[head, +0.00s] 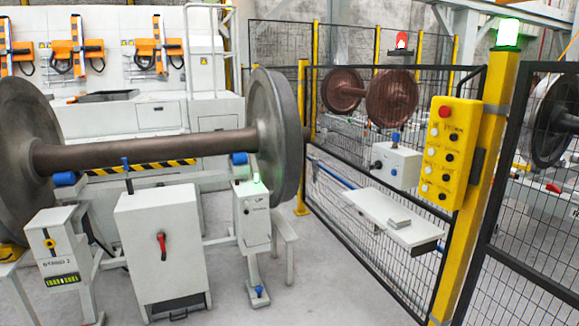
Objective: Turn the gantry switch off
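I cannot tell for certain which control is the gantry switch. A white cabinet (163,240) stands under the wheelset axle, with a red handle (161,244) on its front, upright or slightly tilted. A yellow control panel (451,153) hangs on the yellow post at the right. It has a red button (445,111) on top and several black and white controls below; its lettering is too small to read. A green lamp (509,33) on top of the post is lit. My gripper is not in view.
A wheelset (150,150) rests across the stands at the left. A small white box (252,218) with a lit green lamp stands right of the cabinet. A mesh fence (375,250) with a small shelf (394,218) runs along the right. Grey floor is clear in the front middle.

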